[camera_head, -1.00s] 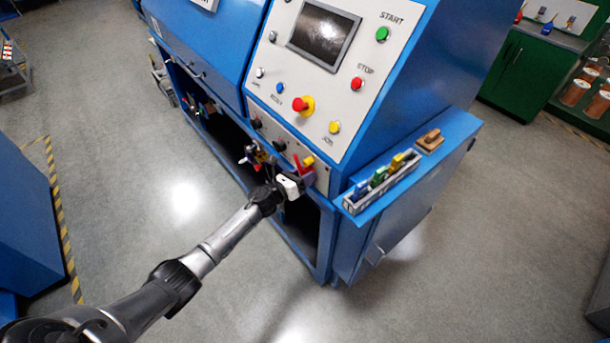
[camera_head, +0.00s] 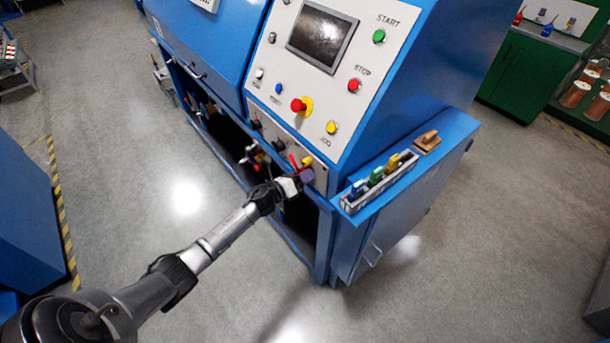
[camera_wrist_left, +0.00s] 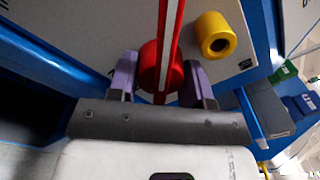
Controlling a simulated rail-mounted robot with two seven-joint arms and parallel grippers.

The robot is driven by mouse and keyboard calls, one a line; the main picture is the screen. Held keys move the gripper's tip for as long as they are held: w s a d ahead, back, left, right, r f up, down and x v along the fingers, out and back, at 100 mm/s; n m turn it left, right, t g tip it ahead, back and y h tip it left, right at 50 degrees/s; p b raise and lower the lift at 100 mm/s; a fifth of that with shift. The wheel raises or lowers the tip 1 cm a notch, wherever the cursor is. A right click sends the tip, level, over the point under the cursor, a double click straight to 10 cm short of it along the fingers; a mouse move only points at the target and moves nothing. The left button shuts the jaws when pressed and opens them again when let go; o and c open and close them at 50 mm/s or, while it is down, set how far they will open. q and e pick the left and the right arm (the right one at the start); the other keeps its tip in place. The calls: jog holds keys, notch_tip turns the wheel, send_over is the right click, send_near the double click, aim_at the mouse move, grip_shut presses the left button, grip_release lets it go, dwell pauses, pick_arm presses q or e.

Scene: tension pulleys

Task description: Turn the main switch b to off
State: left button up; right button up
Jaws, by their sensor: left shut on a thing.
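The main switch is a red rotary knob with a long red bar handle bearing a white stripe (camera_wrist_left: 171,45), on the pale front panel of the blue machine. In the head view the red handle (camera_head: 293,161) shows just above my left gripper (camera_head: 303,176), leaning up and left. In the left wrist view the purple fingers of my left gripper (camera_wrist_left: 160,82) stand on both sides of the red knob, shut on it. The fingertips partly hide the knob in the head view. I cannot read a switch label. My right gripper is not in view.
A yellow round knob (camera_wrist_left: 216,36) sits close beside the switch. The sloped console above carries a screen (camera_head: 321,37), a red-and-yellow emergency button (camera_head: 301,105) and several push buttons. A narrow tray (camera_head: 351,207) with coloured-handled items is on the right ledge.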

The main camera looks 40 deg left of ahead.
pick_arm(q)
jog(key=o, duration=1.3)
jog(key=shift+s+a, duration=0.25)
jog(key=shift+s, duration=2.05)
jog(key=shift+s+a, duration=0.3)
jog(key=shift+s, duration=2)
jog(key=shift+s+a, duration=0.25)
jog(key=shift+s, duration=2.05)
